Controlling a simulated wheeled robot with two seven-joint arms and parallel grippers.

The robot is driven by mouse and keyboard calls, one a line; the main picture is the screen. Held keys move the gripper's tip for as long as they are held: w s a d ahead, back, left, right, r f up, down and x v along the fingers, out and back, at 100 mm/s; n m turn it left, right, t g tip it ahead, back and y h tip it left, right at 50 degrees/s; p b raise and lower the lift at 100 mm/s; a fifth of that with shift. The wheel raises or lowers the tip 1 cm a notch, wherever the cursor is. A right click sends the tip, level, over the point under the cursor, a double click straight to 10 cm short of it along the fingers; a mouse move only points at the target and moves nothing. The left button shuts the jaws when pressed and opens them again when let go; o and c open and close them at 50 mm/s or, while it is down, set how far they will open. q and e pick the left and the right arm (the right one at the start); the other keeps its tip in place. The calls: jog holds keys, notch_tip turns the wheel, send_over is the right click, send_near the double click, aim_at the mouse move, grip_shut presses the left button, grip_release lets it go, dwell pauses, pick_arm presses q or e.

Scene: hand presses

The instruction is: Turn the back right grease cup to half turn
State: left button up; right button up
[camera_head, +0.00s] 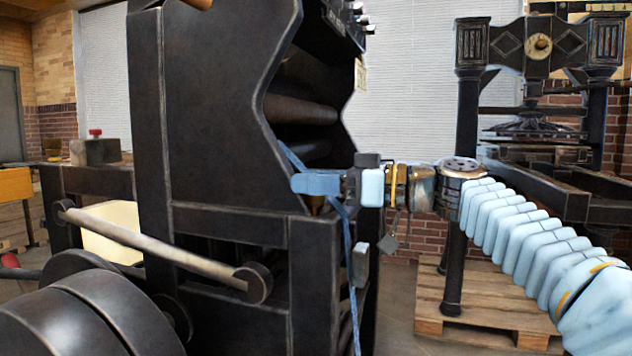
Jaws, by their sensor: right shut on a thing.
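My right gripper (318,185) reaches in from the right, at the right edge of the near black press (210,110). Its light blue finger lies level across the press's side frame. It is shut on a small part there, mostly hidden behind the finger. How far the cup is turned cannot be seen. My left gripper is not in view.
A blue strap (349,260) hangs down beside the gripper. A roller bar (160,246) and dark round drums (85,315) fill the lower left. A second press (470,120) stands on a wooden pallet (480,318) at the right, behind my arm.

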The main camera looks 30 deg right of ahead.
jog(key=shift+s+f+m+t+h+b, duration=0.1)
jog(key=shift+f+m+t+h+b, duration=0.1)
jog(key=shift+m+t+h+b, duration=0.45)
jog(key=shift+h+b, duration=0.25)
jog(key=shift+b, duration=0.15)
jog(key=shift+r, duration=0.25)
jog(key=o, duration=1)
jog(key=shift+c, duration=0.2)
jog(key=shift+d, duration=0.1)
jog(key=v, duration=1.3)
jog(key=shift+s+b, duration=0.35)
jog(key=shift+d+f, duration=0.1)
